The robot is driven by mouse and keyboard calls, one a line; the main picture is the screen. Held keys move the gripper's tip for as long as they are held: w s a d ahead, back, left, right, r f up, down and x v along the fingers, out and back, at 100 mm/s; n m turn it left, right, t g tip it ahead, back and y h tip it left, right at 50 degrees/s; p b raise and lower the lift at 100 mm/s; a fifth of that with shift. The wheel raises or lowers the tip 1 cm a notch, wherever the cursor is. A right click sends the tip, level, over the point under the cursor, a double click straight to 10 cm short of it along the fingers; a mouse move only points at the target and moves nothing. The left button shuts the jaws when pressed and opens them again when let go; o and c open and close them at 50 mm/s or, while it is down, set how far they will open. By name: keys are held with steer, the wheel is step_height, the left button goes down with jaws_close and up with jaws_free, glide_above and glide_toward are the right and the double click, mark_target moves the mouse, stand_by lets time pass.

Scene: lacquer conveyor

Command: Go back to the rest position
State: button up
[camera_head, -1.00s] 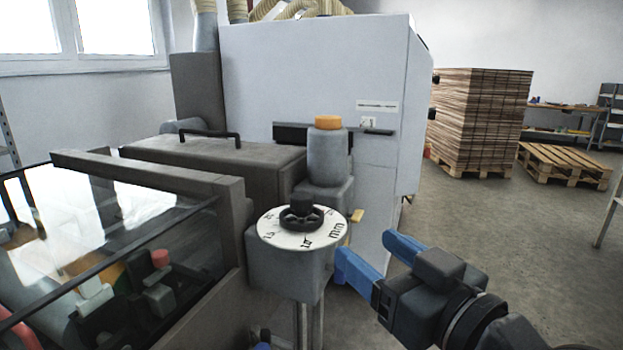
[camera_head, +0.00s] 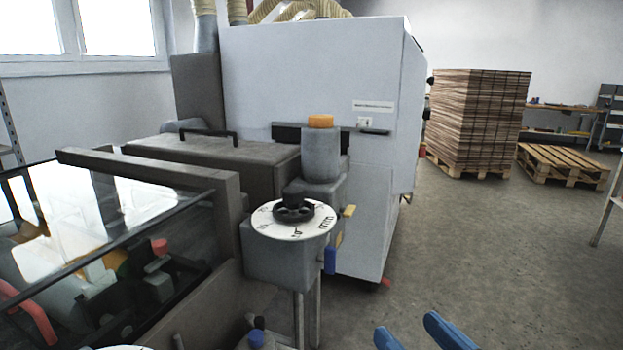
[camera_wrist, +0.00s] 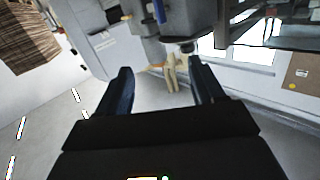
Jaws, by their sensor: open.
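My gripper (camera_head: 412,334) shows at the bottom edge of the head view, right of centre. Only its two blue fingertips are visible; they are apart with nothing between them. The rest of my arm is out of the frame. In the wrist view my gripper (camera_wrist: 160,92) has its two dark fingers spread and empty. The white round dial (camera_head: 290,219) with a black knob sits on a grey post, up and to the left of my gripper in the head view. My gripper is clear of it.
A large grey-white machine (camera_head: 300,80) stands behind the dial. A glass-covered conveyor section (camera_head: 110,230) is at the left. Stacked boards (camera_head: 475,120) on a pallet and an empty pallet (camera_head: 562,163) stand at the back right. The floor (camera_head: 500,250) at the right is open.

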steer(key=s+d+f+m+h, duration=0.1)
steer(key=s+d+f+h, duration=0.15)
steer(key=s+f, duration=0.4)
steer(key=s+d+f+m+h, duration=0.2)
steer(key=s+d+f, duration=0.2)
steer(key=s, duration=0.5)
steer(key=s+d+g+h, duration=0.1)
steer(key=s+d, duration=0.1)
steer(key=s, duration=1.4)
steer(key=shift+s+d+r, duration=0.25)
steer(key=shift+d+r, duration=0.1)
steer(key=shift+o, duration=0.2)
